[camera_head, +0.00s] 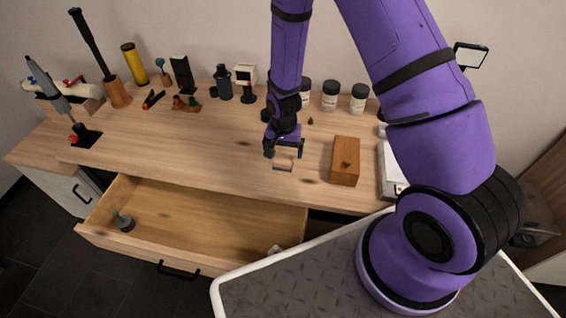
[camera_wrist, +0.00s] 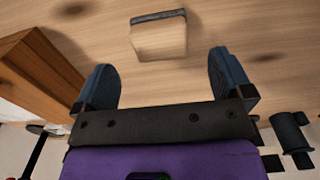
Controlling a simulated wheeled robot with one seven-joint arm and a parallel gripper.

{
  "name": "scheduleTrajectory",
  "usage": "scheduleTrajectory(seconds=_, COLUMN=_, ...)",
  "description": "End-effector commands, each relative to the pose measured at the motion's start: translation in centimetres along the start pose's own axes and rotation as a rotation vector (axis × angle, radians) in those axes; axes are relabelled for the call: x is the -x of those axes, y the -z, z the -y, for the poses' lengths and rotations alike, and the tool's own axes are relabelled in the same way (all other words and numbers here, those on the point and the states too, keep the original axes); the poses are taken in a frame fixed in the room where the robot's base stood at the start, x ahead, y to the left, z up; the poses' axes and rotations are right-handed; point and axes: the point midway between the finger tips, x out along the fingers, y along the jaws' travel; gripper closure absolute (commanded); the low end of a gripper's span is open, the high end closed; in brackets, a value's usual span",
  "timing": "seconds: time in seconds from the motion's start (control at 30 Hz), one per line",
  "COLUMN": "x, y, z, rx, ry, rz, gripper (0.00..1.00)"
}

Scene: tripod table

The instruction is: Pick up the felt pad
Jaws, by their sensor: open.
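A small, flat, wood-coloured piece with a dark grey strip along one edge, which looks like the felt pad (camera_wrist: 158,38), lies on the tabletop in the wrist view. In the head view the pad (camera_head: 283,166) shows as a small pale-edged shape just below my gripper (camera_head: 284,150). My gripper is open and empty; its two dark blue fingers show in the wrist view (camera_wrist: 162,62) with bare wood between them. The pad lies just beyond the fingertips there, not between them. The exact height of the fingers above the table is hard to tell.
A wooden box (camera_head: 345,161) stands close to the right of my gripper. Jars (camera_head: 329,96), a dark bottle (camera_head: 223,82) and tools line the back. An open drawer (camera_head: 190,264) juts out in front, holding a grey object (camera_head: 123,222). The tabletop left of my gripper is clear.

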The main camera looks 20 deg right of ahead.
Motion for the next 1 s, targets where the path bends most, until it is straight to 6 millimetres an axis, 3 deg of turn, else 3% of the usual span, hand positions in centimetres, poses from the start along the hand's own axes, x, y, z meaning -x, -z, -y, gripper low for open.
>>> scheduleTrajectory(seconds=0.3, x=-3.9, y=-0.5, z=0.1, rx=0.000, ry=-0.002, rz=0.003, gripper=0.02)
scheduleTrajectory(seconds=0.67, x=-4.8, y=-0.4, z=0.1, rx=-0.001, ry=0.000, rz=0.001, gripper=0.02)
scheduleTrajectory(seconds=0.73, x=-4.8, y=-0.4, z=0.1, rx=-0.001, ry=0.000, rz=0.001, gripper=0.11)
scheduleTrajectory(seconds=0.9, x=-4.8, y=-0.4, z=0.1, rx=-0.001, ry=0.000, rz=0.001, gripper=0.50)
scheduleTrajectory(seconds=1.0, x=-4.8, y=-0.4, z=0.1, rx=-0.001, ry=0.000, rz=0.001, gripper=0.60)
